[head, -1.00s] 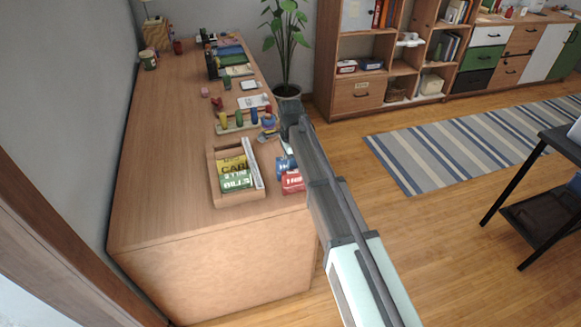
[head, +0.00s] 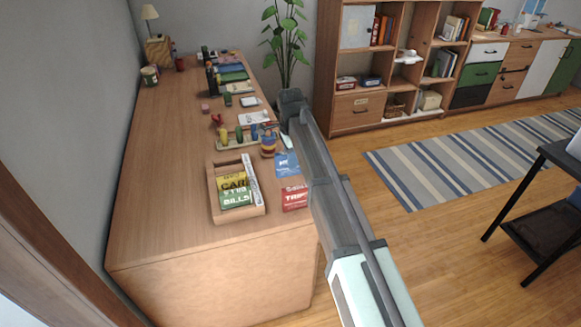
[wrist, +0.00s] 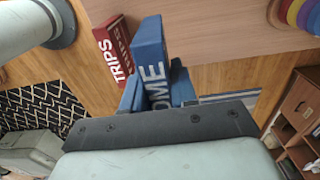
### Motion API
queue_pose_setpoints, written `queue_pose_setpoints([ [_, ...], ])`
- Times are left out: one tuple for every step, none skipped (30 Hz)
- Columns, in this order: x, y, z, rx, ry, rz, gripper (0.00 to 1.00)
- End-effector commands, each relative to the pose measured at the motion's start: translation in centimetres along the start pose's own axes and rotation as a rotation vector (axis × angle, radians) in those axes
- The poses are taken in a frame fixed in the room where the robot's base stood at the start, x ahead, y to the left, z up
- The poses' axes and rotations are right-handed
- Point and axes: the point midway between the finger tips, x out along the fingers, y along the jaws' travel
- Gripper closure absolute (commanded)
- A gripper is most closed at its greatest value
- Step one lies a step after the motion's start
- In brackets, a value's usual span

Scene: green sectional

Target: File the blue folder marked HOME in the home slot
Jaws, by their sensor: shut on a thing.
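The blue folder marked HOME (head: 287,163) is held in my gripper (head: 286,142) above the right edge of the desk. In the wrist view the folder (wrist: 152,55) stands out between the jaws, its white letters partly cut off by the jaws (wrist: 156,95). The wooden sorter (head: 217,206) stands on the near part of the desk, left of the folder and apart from it. It holds a yellow CAR folder (head: 233,181) and a green BILLS folder (head: 237,199). A HOME slot label cannot be made out.
A red TRIPS folder (head: 294,197) lies at the desk's right edge beside the sorter; the wrist view shows it too (wrist: 113,45). A toy row (head: 239,134) and ringed stacking toy (head: 268,146) stand behind the sorter. The desk (head: 165,190) left of it is clear.

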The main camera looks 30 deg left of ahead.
Motion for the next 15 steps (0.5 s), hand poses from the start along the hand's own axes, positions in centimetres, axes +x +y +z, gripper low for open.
queue_pose_setpoints([
  [-0.5,0.1,-0.3,-0.001,0.000,-0.001,1.00],
  [-0.7,0.1,-0.5,-0.002,0.000,-0.001,1.00],
  [-1.0,0.3,-1.0,-0.005,0.000,-0.001,1.00],
  [-1.2,0.5,-1.4,-0.008,0.000,-0.001,1.00],
  [-1.4,0.7,-1.9,-0.012,0.000,-0.001,1.00],
  [-1.7,1.1,-2.9,-0.019,0.000,-0.001,1.00],
  [-1.9,1.4,-3.7,-0.024,0.000,-0.001,1.00],
  [-2.0,1.7,-4.5,-0.031,0.000,-0.001,1.00],
  [-2.3,2.3,-5.8,-0.041,0.000,-0.001,1.00],
  [-2.5,2.7,-6.8,-0.049,0.000,-0.001,1.00],
  [-2.7,3.1,-7.8,-0.058,0.000,-0.001,1.00],
  [-3.0,3.8,-9.2,-0.070,0.000,-0.002,1.00],
  [-3.3,4.3,-10.2,-0.080,0.000,-0.002,1.00],
  [-3.5,4.8,-11.2,-0.089,0.000,-0.002,1.00],
  [-3.8,5.5,-12.5,-0.102,0.000,-0.001,1.00],
])
